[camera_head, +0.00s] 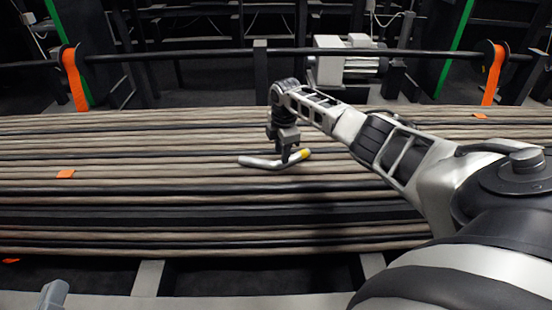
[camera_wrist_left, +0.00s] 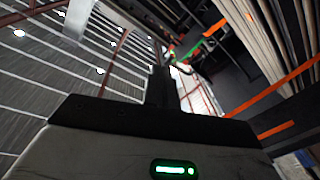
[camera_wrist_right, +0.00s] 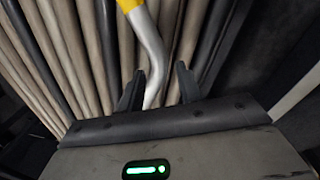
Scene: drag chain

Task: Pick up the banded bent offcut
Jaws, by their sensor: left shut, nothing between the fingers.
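The banded bent offcut (camera_head: 258,162) is a silver bent tube with a yellow band near its right end. It lies on the beige and black lines of the bed in the head view. My right gripper (camera_head: 286,159) points down over its middle. In the right wrist view the open fingers (camera_wrist_right: 158,78) stand on either side of the offcut (camera_wrist_right: 150,45), with gaps beside it. Its yellow band is at the top edge there. My left gripper (camera_wrist_left: 163,85) is shut and empty in the left wrist view, away from the offcut. A grey part at the head view's bottom left may be its tip.
Long parallel beige and black lines (camera_head: 120,170) run across the bed. Small orange tags (camera_head: 66,174) lie on them. A black bar (camera_head: 200,55) with orange straps (camera_head: 74,75) runs behind. No other loose piece lies close to the offcut.

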